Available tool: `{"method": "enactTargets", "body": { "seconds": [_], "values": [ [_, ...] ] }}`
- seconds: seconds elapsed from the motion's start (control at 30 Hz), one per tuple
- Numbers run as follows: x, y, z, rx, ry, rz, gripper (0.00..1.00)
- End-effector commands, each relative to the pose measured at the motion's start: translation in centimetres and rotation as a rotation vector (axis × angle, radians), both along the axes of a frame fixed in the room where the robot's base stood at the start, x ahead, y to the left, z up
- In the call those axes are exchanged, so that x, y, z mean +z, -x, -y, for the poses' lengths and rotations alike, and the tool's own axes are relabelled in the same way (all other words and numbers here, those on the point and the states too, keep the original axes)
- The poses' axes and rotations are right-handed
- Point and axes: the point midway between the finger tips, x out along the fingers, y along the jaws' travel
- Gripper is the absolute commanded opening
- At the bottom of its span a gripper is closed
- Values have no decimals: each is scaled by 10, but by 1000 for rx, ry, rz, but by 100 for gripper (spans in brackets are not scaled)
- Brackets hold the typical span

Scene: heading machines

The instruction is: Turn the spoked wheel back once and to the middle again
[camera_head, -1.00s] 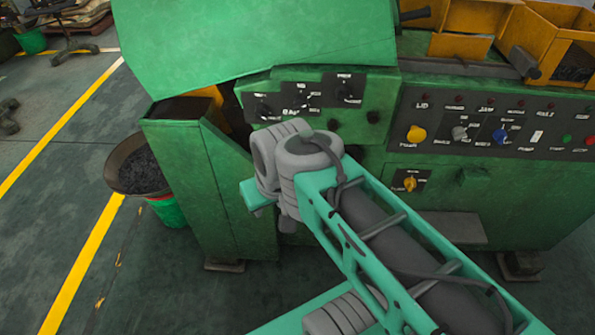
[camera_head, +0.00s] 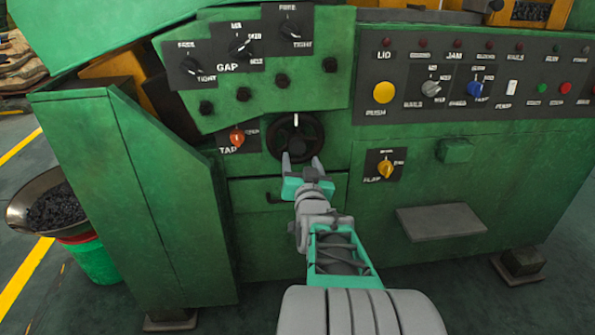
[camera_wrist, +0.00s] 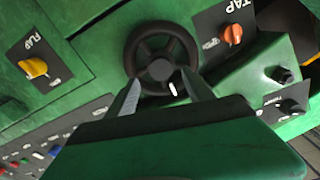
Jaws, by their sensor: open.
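The spoked wheel (camera_head: 295,137) is a small black handwheel on the green machine front, right of the red TAP knob. A white mark stands at its top in the head view. In the wrist view the wheel (camera_wrist: 161,62) is upper middle, with the white mark at its lower side. My gripper (camera_head: 301,160) is open in front of the wheel's lower part, its two grey fingers apart and pointing at it. In the wrist view my gripper (camera_wrist: 160,86) has its fingertips either side of the lower rim; whether they touch it I cannot tell. Nothing is held.
The red TAP knob (camera_head: 237,137) is left of the wheel. The yellow FLAP knob (camera_head: 385,168) is lower right. Gap dials (camera_head: 240,47) sit above. A grey step plate (camera_head: 440,221) juts out lower right. A bucket (camera_head: 92,259) stands left.

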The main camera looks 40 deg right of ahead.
Motion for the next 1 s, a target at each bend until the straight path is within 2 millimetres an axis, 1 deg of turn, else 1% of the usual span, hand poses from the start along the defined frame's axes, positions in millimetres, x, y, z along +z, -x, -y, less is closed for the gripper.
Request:
{"method": "enactTargets", "body": {
  "seconds": [0.07,0.3,0.4,0.53,0.73,1.0],
  "values": [
    [1,-7,5,-1,3,4,61],
    [1,-45,30,2,1,2,61],
    [2,-57,38,0,3,2,61],
    [3,-63,42,0,2,3,61],
    [4,-63,42,0,3,2,61],
    [3,-63,42,0,3,2,39]
  ]
}}
